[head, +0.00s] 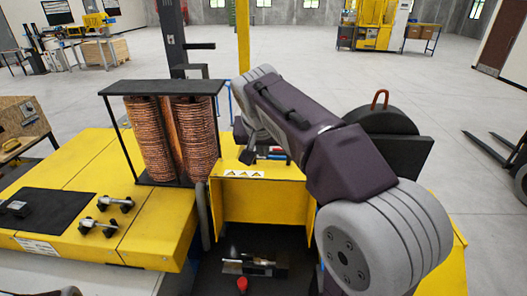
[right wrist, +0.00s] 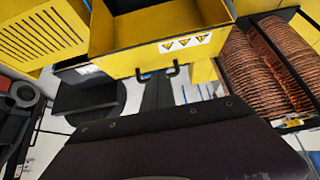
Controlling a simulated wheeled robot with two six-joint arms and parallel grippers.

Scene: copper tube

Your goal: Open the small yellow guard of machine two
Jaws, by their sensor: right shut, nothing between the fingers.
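The small yellow guard (head: 262,201) stands in the middle of the head view, behind a dark machine bed. Its walls surround a hollow side that faces me, and warning triangles mark its top strip. The guard also shows upside down at the top of the right wrist view (right wrist: 140,50), with a small black handle (right wrist: 157,72) at its edge. My right gripper (head: 249,153) is shut and empty, just above and behind the guard's top edge. I cannot tell whether it touches the handle. My left gripper is not in view.
Copper coils (head: 170,135) in a black frame stand left of the guard. Black dumbbell-shaped parts (head: 98,228) lie on the yellow table (head: 150,235). A metal fixture (head: 258,264) and red knob (head: 242,284) sit on the bed. A dark round part (head: 387,122) stands behind my right arm.

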